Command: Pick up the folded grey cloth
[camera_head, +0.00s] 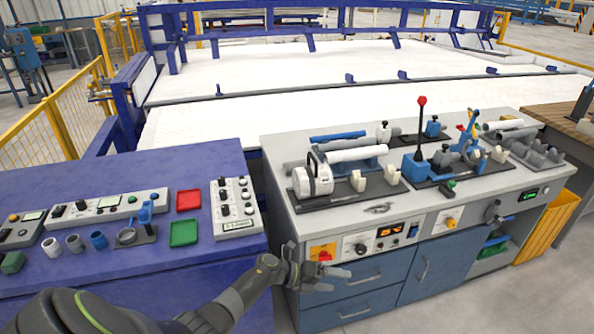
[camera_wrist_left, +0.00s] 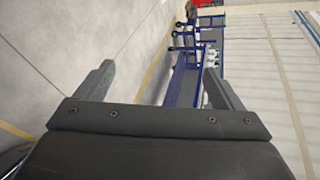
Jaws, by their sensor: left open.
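I cannot make out a folded grey cloth in either view. A small flat grey thing (camera_head: 379,208) lies on the light grey bench top near its front edge, but I cannot tell what it is. My left gripper (camera_head: 341,279) is in front of the bench's drawers, below the bench top and the orange switch panel. Its two fingers are apart with nothing between them. The left wrist view shows the same open gripper (camera_wrist_left: 158,78), with floor and distant blue frames beyond it. My right gripper is not in view.
The grey bench (camera_head: 291,212) carries white and blue pipes, clamps and a red-knobbed lever (camera_head: 421,128). A blue table (camera_head: 217,162) at left holds control boxes, small cups, and red (camera_head: 188,200) and green (camera_head: 184,232) trays. A yellow bin (camera_head: 549,226) stands at right.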

